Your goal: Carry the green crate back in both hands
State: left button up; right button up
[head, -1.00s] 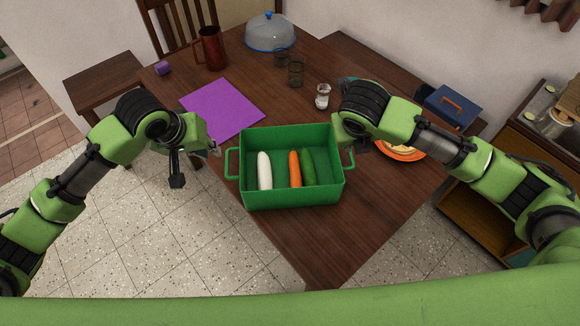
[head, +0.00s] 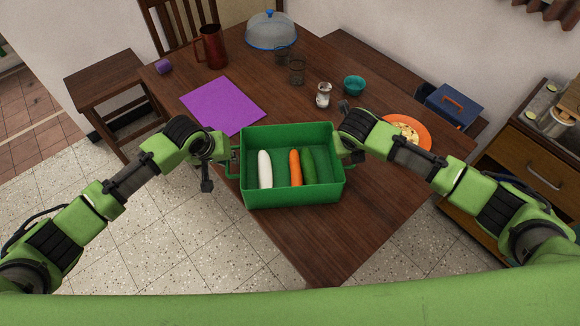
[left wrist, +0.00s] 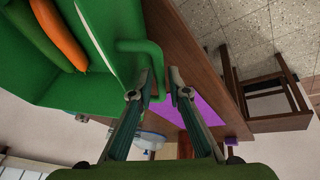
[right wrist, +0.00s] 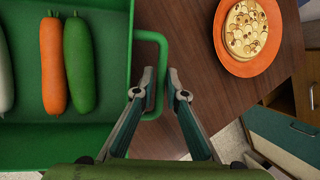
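The green crate (head: 290,198) stands on the wooden table near its front edge. It holds a white radish (head: 265,169), a carrot (head: 295,168) and a cucumber (head: 309,166). My left gripper (left wrist: 162,82) is at the crate's left handle (left wrist: 152,55), its fingers parted with the handle's bar reaching between or just beside them. My right gripper (right wrist: 160,82) is at the crate's right handle (right wrist: 160,50), its fingers parted around the bar's outer side. Neither gripper looks closed on its handle. In the head view the right fingertips are mostly hidden behind my arm.
A purple mat (head: 223,105) lies left of the crate. A red pitcher (head: 211,47) and domed dish (head: 270,32) are farther back. The front table corner is clear.

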pick_arm(q)
jog(key=shift+w+f, duration=0.15)
jog(key=shift+f, duration=0.15)
pick_arm(e)
jog(key=shift+w+f, duration=0.1)
jog(key=shift+f, duration=0.25)
pick_arm(q)
grip_shut()
pick_arm(e)
grip_shut()
pick_arm(q)
jog(key=shift+w+r, duration=0.1)
jog(key=shift+r, duration=0.05)
pick_arm(e)
jog(key=shift+w+r, duration=0.1)
jog(key=shift+r, duration=0.1)
